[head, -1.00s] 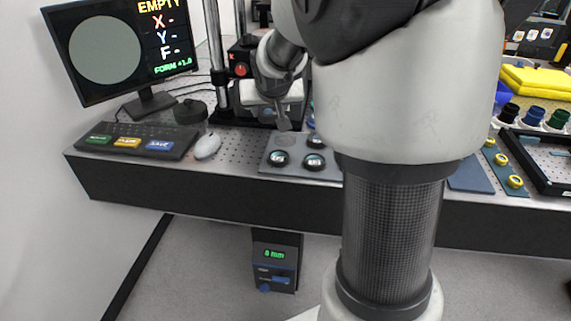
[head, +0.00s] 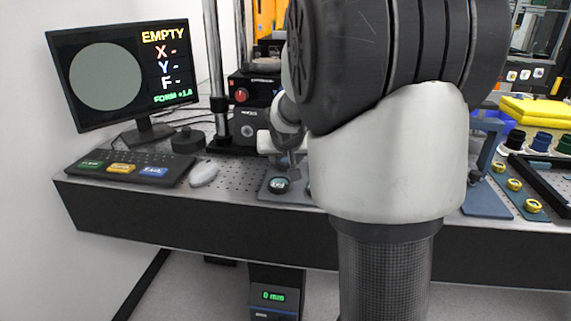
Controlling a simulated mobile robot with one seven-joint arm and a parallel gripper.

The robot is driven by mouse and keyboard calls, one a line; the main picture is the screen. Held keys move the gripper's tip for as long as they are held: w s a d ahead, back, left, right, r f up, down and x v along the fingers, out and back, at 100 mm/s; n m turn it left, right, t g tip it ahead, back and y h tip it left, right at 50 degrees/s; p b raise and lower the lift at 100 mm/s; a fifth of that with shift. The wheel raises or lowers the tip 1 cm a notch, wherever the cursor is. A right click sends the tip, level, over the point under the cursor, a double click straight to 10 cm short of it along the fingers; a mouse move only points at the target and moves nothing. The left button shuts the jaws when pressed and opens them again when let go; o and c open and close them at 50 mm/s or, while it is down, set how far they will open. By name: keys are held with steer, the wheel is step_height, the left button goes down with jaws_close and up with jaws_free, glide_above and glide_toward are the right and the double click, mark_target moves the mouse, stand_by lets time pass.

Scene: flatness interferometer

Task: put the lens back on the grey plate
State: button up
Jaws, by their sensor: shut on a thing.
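The grey plate (head: 297,197) lies on the perforated bench top, left of my large arm link, which hides its right part. A dark-rimmed round lens (head: 278,184) sits on its front left part. My gripper (head: 291,170) is low over the back of the plate, partly covered by my own arm. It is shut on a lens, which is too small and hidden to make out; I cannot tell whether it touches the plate.
The monitor (head: 120,75) reads EMPTY. A keypad (head: 122,168) and a white mouse (head: 204,173) lie left of the plate. The instrument with a red button (head: 241,95) and metal posts stand behind. Yellow-ringed parts (head: 514,184) lie at right.

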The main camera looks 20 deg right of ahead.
steer(key=shift+f, duration=0.1)
steer(key=o, duration=1.2)
steer(key=shift+f, duration=0.1)
steer(key=shift+c, duration=0.2)
steer(key=shift+s+a+r, duration=0.1)
steer(key=shift+s+r, duration=0.05)
steer(key=shift+r, duration=0.2)
steer(key=p+v, duration=0.2)
steer(key=v, duration=0.9)
steer(key=s+a+f+n+g+y, duration=0.1)
steer(key=s+a, duration=0.5)
steer(key=s, duration=0.6)
steer(key=s+a+f+n+g+y, duration=0.1)
steer(key=s+a+f+n+y, duration=0.1)
steer(key=s+a, duration=0.5)
steer(key=s+n, duration=0.1)
steer(key=s, duration=0.4)
steer(key=shift+a+n+g+y, duration=0.25)
steer(key=shift+n+g+y, duration=0.05)
